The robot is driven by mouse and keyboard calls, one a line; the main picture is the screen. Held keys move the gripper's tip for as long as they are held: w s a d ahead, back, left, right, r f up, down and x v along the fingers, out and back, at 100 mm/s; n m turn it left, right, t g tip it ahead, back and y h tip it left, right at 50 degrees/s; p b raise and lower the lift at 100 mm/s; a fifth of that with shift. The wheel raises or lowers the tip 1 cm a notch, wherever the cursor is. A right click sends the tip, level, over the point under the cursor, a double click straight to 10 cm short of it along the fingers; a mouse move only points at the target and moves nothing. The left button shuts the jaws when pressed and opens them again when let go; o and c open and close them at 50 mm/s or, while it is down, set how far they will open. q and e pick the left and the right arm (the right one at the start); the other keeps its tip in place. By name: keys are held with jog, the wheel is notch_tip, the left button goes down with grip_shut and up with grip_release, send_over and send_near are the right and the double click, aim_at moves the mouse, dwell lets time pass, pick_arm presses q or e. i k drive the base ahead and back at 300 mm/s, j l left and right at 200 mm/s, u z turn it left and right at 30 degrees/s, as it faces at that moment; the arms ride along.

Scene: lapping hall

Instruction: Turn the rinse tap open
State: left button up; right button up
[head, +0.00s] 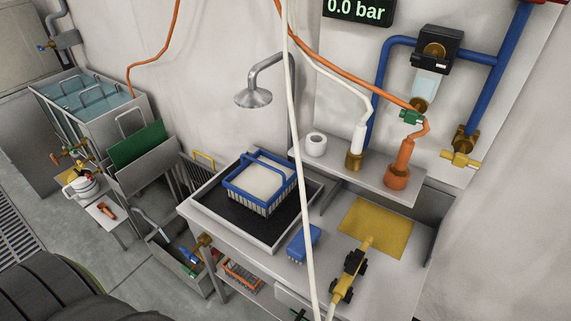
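A grey shower head (253,97) hangs from a bent pipe on the wall, above a dark basin (212,195). No water shows coming from it. A brass fitting (205,241) sits at the bench's front left corner. A brass valve with a yellow handle (460,160) is on the blue pipe at the right. A green-handled fitting (411,117) sits above the orange connector (398,170). I cannot tell for sure which of these is the rinse tap, nor whether it is open. Neither of my grippers is in view.
A blue basket (261,183) stands in the basin. A blue brush-like block (304,242) and a yellow-black tool (351,275) lie on the bench. A white hose (293,100) hangs across the view. The display (356,10) reads 0.0 bar. Tanks (85,100) stand at left.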

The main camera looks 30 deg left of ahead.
aim_at(189, 255)
jog(key=j+u, duration=0.1)
jog(key=u, duration=1.75)
jog(key=i+l, duration=0.05)
